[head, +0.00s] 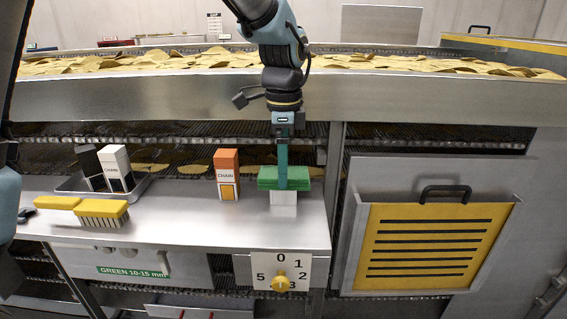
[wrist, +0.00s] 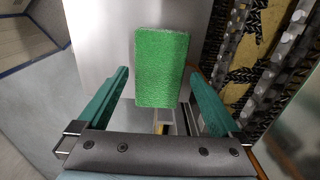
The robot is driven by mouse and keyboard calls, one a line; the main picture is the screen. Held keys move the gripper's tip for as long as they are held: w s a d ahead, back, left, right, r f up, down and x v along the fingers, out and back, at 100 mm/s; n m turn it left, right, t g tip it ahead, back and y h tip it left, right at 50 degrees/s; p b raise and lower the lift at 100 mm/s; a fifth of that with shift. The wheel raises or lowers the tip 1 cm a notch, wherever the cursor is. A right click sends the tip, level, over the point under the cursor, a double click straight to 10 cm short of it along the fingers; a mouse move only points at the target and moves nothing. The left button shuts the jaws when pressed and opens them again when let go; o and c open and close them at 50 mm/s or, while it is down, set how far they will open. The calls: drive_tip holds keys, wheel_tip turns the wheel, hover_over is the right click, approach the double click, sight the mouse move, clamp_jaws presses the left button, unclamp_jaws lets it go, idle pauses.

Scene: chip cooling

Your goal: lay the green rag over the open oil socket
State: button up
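The green rag (head: 300,182) is a thick folded pad lying on a small white block (head: 284,204) near the right end of the steel shelf. My gripper (head: 283,183) points down at the rag, and its near finger overlaps the rag in the head view. In the wrist view the rag (wrist: 160,68) lies between the two spread teal fingers of my gripper (wrist: 158,75). A gap shows at the left finger; the right fingertip is close to the rag's edge, and I cannot tell whether it touches. I cannot make out the open oil socket.
Farther left are a tray (head: 70,186) with black and white boxes and a yellow brush (head: 103,210). A conveyor of chips (head: 180,62) runs behind. A dial (head: 279,280) sits below the shelf, a yellow-fronted panel (head: 425,245) right.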

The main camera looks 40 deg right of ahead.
wheel_tip(320, 180, up, 13)
drive_tip(key=shift+b, duration=0.35)
idle(0.3)
drive_tip(key=shift+r, duration=0.1)
idle(0.3)
